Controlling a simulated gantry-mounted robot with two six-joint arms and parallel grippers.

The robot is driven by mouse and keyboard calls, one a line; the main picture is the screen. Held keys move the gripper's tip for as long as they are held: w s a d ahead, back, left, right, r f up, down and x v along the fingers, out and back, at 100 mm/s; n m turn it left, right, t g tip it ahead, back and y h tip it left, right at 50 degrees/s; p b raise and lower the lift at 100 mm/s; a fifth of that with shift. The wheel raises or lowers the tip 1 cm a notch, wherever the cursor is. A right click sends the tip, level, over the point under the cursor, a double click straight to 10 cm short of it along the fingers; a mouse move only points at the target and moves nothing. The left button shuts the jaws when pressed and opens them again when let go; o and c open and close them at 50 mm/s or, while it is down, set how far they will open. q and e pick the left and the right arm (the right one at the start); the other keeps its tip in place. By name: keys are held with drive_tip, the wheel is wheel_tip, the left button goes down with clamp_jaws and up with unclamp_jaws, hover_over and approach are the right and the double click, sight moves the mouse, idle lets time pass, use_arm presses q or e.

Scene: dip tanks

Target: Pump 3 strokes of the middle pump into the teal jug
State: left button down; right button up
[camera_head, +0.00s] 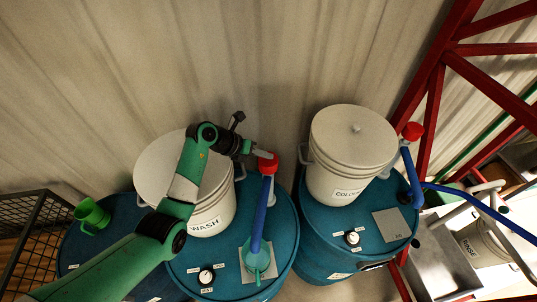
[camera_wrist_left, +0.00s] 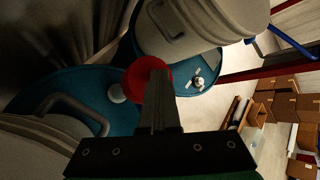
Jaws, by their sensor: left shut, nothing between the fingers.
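The middle pump has a red head (camera_head: 267,163) and a long blue spout (camera_head: 261,215) slanting down over the middle blue drum. The teal jug (camera_head: 257,260) stands on that drum under the spout's lower end; its contents cannot be made out. My left gripper (camera_head: 256,151) is shut and empty at the pump's red head. In the left wrist view the closed fingers (camera_wrist_left: 158,75) overlap the red head (camera_wrist_left: 132,83); whether they touch it I cannot tell. My right gripper is out of view.
A white WASH bucket (camera_head: 212,218) stands left of the pump, partly behind my left arm. A COLOUR bucket (camera_head: 350,150) and another red-topped pump (camera_head: 412,131) are on the right drum. A green jug (camera_head: 92,213) is at far left, near a wire basket (camera_head: 35,225).

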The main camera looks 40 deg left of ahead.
sight(265, 161)
use_arm(q)
drive_tip(key=shift+f, duration=0.6)
idle(0.3)
drive_tip(key=shift+r+p, duration=0.5)
drive_tip(key=shift+p, duration=0.2)
drive_tip(key=shift+r, duration=3.05)
